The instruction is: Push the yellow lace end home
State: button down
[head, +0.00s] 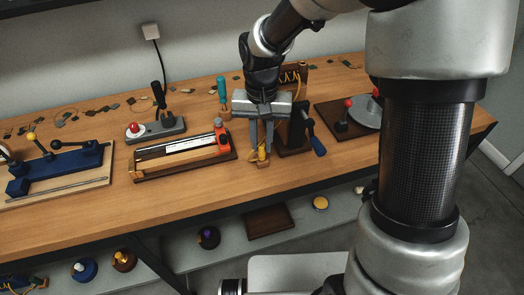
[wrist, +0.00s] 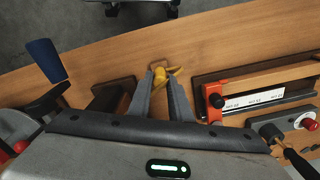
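A small yellow lace end (head: 262,153) stands upright at a small wooden block (head: 263,162) near the bench's front edge. The lace end also shows in the wrist view (wrist: 160,74). My gripper (head: 262,148) points down over it, with one grey finger on each side of the yellow piece. The fingertips (wrist: 161,80) are close to it. I cannot tell whether they touch or grip it. The fingers partly hide the lace end, and how deep it sits in the block is hidden.
A dark wooden stand with a blue handle (head: 317,146) is close on the right. A wooden fixture with a red-orange clamp (head: 222,139) is close on the left. A teal-handled tool (head: 222,90) stands behind. The bench front just ahead of the block is clear.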

jog(key=shift+r+p, duration=1.7)
jog(key=shift+r, duration=0.55)
jog(key=shift+f, duration=0.1)
notch_tip(320, 180, up, 12)
jog(key=p, duration=0.9)
notch_tip(320, 180, up, 15)
send_over(262, 144)
jog(key=w+d+f+b, duration=0.1)
jog(key=w+d+f, duration=0.1)
jog(key=w+d, duration=0.3)
jog(key=w+d+f, duration=0.2)
jog(key=w+d, duration=0.3)
jog(key=w, duration=0.3)
jog(key=shift+w+d+f+b, duration=0.25)
jog(key=shift+w+d+b, duration=0.1)
jog(key=shift+w+d, duration=0.05)
jog(key=shift+f, duration=0.1)
